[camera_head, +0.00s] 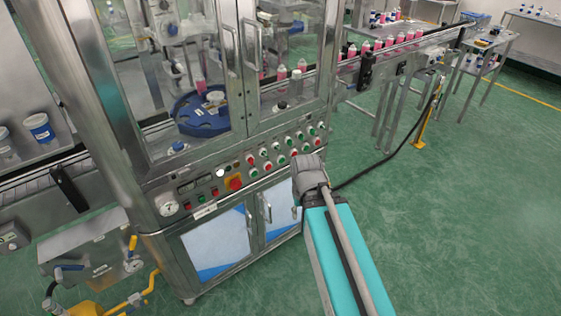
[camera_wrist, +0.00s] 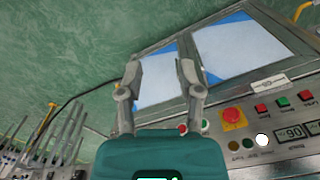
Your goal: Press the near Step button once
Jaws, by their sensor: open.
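The control panel (camera_head: 215,192) runs along the front of the steel machine, with rows of small red and green buttons (camera_head: 265,152). Their labels are too small for me to tell which one is the near Step button. In the wrist view the panel (camera_wrist: 275,115) is at the right, with a red mushroom button (camera_wrist: 234,116) on a yellow plate and a white round button (camera_wrist: 263,140). My gripper (camera_wrist: 159,72) is open and empty, its two fingers apart in front of the cabinet doors. In the head view my wrist hides part of the panel's right end.
Cabinet doors (camera_head: 218,243) with handles are below the panel, and glazed doors are above it. A conveyor (camera_head: 405,45) with pink bottles extends to the right on legs. A black cable and a yellow stand (camera_head: 424,125) are nearby. Green floor (camera_head: 470,210) is clear at right.

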